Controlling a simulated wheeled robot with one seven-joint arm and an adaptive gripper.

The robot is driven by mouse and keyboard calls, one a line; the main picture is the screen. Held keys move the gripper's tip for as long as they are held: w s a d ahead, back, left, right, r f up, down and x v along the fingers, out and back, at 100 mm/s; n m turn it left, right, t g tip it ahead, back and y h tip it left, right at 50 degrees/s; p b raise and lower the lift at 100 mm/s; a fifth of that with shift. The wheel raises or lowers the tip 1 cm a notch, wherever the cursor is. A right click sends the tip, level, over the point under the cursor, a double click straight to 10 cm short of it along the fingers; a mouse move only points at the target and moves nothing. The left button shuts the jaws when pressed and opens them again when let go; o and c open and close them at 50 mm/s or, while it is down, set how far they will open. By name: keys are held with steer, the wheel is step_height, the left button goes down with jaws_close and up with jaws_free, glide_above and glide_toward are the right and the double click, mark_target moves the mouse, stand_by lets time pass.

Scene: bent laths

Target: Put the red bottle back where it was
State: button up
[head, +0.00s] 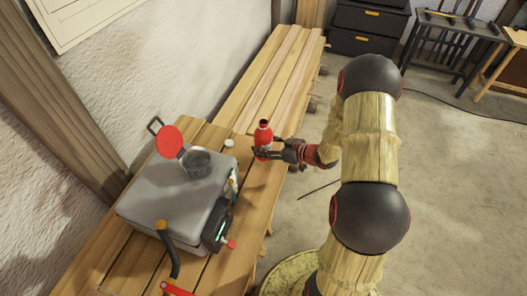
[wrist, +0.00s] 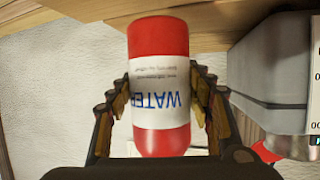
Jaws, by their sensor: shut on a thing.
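The red bottle (head: 263,137) has a white label and stands about upright in my gripper (head: 268,153) in the head view. In the wrist view the bottle (wrist: 159,50) fills the middle, its white label reading "WATER" upside down. The fingers of my gripper (wrist: 160,105) close on it from both sides. The bottle is over or at the right edge of the wooden bench (head: 262,185). I cannot tell whether its base touches the wood.
A grey machine (head: 165,205) with a red disc (head: 170,141) stands on the bench left of the bottle. A small pale round thing (head: 229,143) lies between them. The slatted bench top behind (head: 270,85) is clear. Dark drawers (head: 368,25) stand at the back.

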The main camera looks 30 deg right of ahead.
steer(key=shift+w+f+b, duration=0.15)
steer(key=shift+f+b, duration=0.2)
steer(key=shift+f, duration=0.6)
steer(key=shift+w+f+b, duration=0.15)
steer(key=shift+f+b, duration=0.15)
steer(key=shift+f, duration=0.6)
steer(key=shift+f, duration=0.15)
steer(key=o, duration=1.1)
steer(key=shift+o, duration=0.7)
